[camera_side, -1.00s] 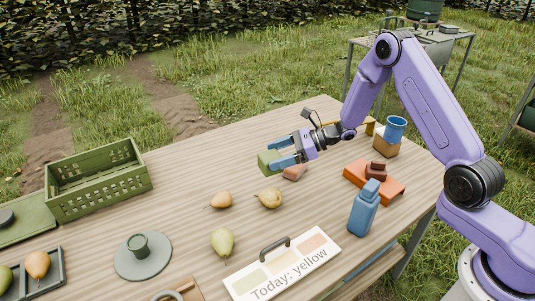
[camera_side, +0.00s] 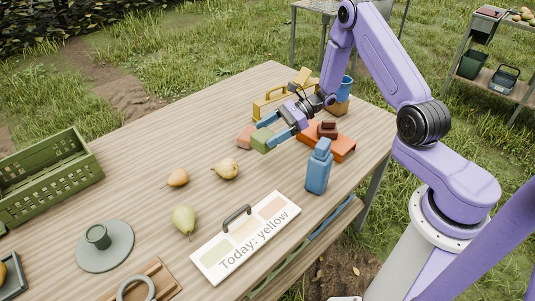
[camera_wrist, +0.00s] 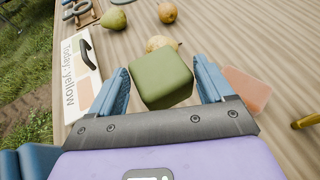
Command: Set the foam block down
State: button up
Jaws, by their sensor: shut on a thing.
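The green foam block (camera_side: 262,140) is a small cube between the blue fingers of my gripper (camera_side: 272,134). In the wrist view, the block (camera_wrist: 162,78) sits between the two fingertips (camera_wrist: 165,85), with the table behind it. My gripper is shut on it. The block is low over the wooden table (camera_side: 140,155); I cannot tell whether its underside touches the wood. A pinkish block (camera_side: 245,136) lies just left of it in the side view and right of the right finger (camera_wrist: 246,90) in the wrist view.
An orange stand (camera_side: 335,145) and a blue bottle (camera_side: 318,168) are right of my gripper. A yellow toolbox (camera_side: 280,101) is behind. Pears (camera_side: 227,169) and the "Today: yellow" sign (camera_side: 245,238) lie in front. A green crate (camera_side: 45,180) stands left.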

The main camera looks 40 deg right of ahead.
jog(key=shift+f, duration=3.6)
jog(key=shift+f, duration=0.15)
jog(key=o, duration=0.9)
jog(key=shift+r, duration=0.2)
jog(key=v, duration=0.3)
jog(key=shift+r, duration=0.4)
notch_tip(320, 180, up, 5)
jog(key=shift+f, duration=0.15)
jog(key=shift+r, duration=0.75)
